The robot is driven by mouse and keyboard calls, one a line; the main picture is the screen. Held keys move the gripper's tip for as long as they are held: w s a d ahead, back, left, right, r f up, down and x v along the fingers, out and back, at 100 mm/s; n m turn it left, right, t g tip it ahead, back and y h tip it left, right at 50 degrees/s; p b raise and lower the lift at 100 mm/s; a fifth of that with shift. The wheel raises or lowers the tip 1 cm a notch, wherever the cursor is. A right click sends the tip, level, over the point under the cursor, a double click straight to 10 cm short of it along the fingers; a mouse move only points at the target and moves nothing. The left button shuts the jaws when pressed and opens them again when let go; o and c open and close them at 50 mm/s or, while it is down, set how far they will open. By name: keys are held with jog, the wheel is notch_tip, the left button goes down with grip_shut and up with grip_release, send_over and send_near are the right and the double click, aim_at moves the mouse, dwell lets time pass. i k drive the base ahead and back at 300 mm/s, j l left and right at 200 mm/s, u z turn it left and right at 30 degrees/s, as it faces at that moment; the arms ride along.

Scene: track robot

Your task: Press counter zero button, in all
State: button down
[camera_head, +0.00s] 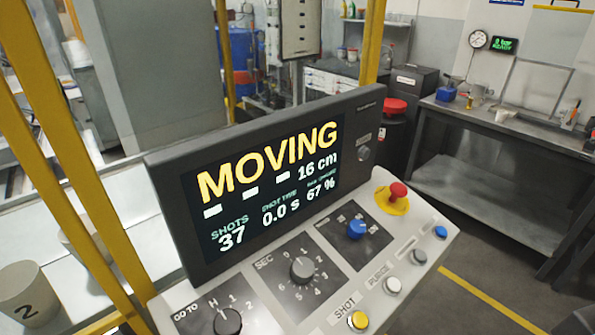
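A control panel (290,262) slopes across the lower middle of the head view. Its screen (268,185) reads "MOVING", 16 cm, shots 37, 0.0 s and 67 %. Along the panel's right edge are a yellow button (358,320) marked SHOT, a white button (393,286) marked PURGE, a grey button (418,256) and a blue button (440,232). A small round grey button or knob (364,153) sits on the screen's right bezel. Several labels are too small to read, so I cannot tell which button is counter zero. My gripper is not in view.
The panel also carries a red mushroom button (398,191), a blue knob (356,229) and black dials (303,270). Yellow posts (373,45) stand behind. A cup marked 2 (28,295) is at left. A grey workbench (500,125) stands right, with open floor before it.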

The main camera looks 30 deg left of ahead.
aim_at(364, 154)
jog(key=u, duration=1.25)
jog(key=z, duration=0.35)
